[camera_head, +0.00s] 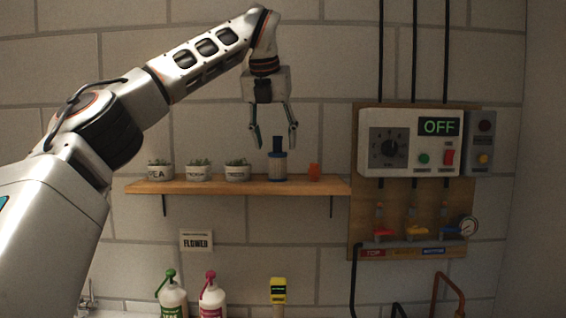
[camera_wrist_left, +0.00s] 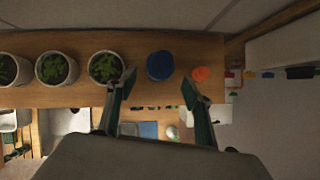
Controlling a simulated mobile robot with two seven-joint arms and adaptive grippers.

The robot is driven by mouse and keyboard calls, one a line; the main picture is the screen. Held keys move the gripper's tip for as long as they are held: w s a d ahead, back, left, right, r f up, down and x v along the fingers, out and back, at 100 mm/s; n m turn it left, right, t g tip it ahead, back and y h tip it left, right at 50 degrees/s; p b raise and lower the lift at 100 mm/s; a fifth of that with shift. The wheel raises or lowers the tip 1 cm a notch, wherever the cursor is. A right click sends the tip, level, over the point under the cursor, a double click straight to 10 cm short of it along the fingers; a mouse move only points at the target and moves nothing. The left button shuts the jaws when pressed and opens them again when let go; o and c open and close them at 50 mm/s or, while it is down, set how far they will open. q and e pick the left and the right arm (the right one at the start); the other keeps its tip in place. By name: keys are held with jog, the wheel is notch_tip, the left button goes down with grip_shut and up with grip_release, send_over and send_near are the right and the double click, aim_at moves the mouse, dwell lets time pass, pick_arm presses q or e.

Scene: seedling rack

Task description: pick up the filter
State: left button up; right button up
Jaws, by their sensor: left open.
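The filter (camera_head: 277,165) is a dark blue-topped cylinder with a grey body, standing upright on the wooden shelf (camera_head: 200,187). In the left wrist view its round blue top (camera_wrist_left: 160,65) shows ahead of the fingertips, between their lines. My left gripper (camera_head: 272,146) points down with its fingers spread, above the filter in the head view. In the left wrist view the left gripper (camera_wrist_left: 158,82) is open and empty, with the filter just beyond the fingertips. I cannot tell from the head view whether a finger touches it. My right gripper is in neither view.
Several small potted seedlings (camera_head: 237,171) stand left of the filter, the nearest close to one finger. An orange item (camera_head: 314,172) sits close on its right. A control panel (camera_head: 411,142) is mounted further right. Bottles (camera_head: 172,299) stand below the shelf.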

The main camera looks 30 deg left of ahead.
aim_at(277, 155)
pick_arm(q)
jog(key=shift+w, duration=0.3)
jog(key=shift+w+a+f, duration=0.15)
jog(key=shift+f, duration=0.2)
jog(key=shift+x, duration=1.05)
jog(key=x, duration=0.4)
jog(key=shift+f, duration=0.45)
jog(key=c, duration=1.2)
